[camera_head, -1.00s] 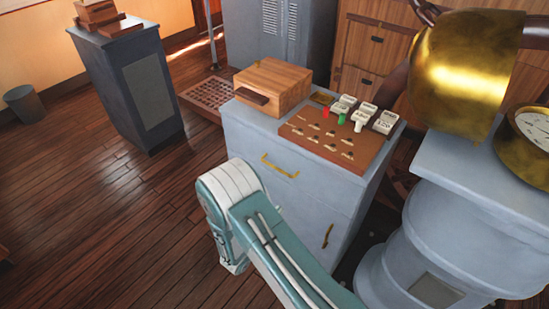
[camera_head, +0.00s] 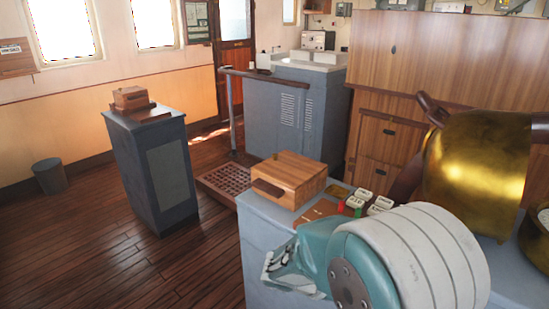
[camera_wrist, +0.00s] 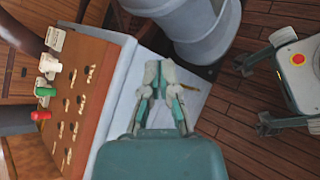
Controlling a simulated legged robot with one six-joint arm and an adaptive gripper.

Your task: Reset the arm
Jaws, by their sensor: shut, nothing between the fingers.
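My gripper (camera_wrist: 160,72) shows in the wrist view, its fingertips together with nothing between them. In the head view my folded arm (camera_head: 390,260), white and teal, fills the lower right and covers much of the same cabinet (camera_head: 265,235).
A wooden box (camera_head: 290,178) stands on the cabinet, with small labelled blocks (camera_head: 378,203) and red and green pieces beside it. A large brass bell-shaped housing (camera_head: 475,165) stands close at right. A dark pedestal (camera_head: 155,175) stands at left. The wooden floor (camera_head: 110,250) is clear at lower left.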

